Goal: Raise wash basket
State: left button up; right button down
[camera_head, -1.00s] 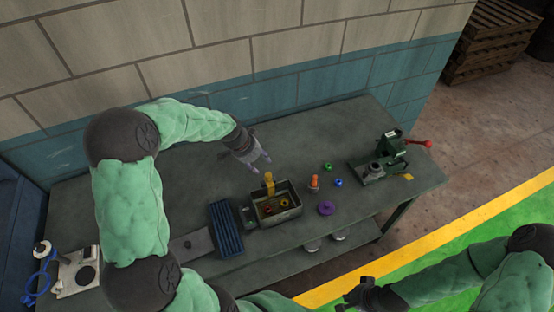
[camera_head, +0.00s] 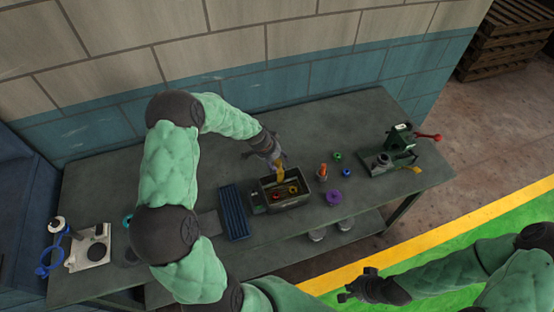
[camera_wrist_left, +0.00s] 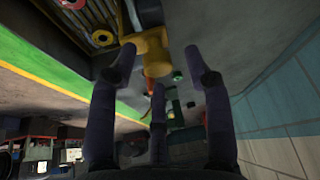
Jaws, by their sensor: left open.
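The wash tank (camera_head: 305,198) is a grey box on the bench with small coloured rings inside. A yellow handle (camera_head: 280,173) stands up at its back edge; the basket it may belong to is hard to make out inside. My left gripper (camera_head: 276,163) is open just above and behind the handle. In the left wrist view, the yellow handle (camera_wrist_left: 152,42) shows between and just beyond the spread fingers (camera_wrist_left: 160,58); I cannot tell whether they touch it. My right gripper (camera_head: 357,285) hangs low in front of the bench, away from the tank, its jaws unclear.
A blue ribbed tray (camera_head: 233,212) lies left of the tank. An orange-topped piece (camera_head: 322,172), a purple ring (camera_head: 334,197), and small green (camera_head: 337,157) and blue (camera_head: 346,173) parts lie to the right. A green press (camera_head: 397,148) with a red lever stands farther right.

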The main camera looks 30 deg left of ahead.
pick_arm(q)
jog(key=shift+s, duration=0.1)
grip_shut()
notch_tip(320, 180, up, 6)
jog(key=shift+a+r+p, duration=0.1)
jog(key=shift+r+p, duration=0.05)
jog(key=shift+p, duration=0.35)
jog(key=shift+w+a+r, duration=0.1)
jog(key=shift+w+r, duration=0.1)
jog(key=shift+w, duration=0.05)
grip_release()
jog(key=shift+d+f, duration=0.2)
jog(key=shift+s, duration=0.1)
jog(key=v, duration=1.2)
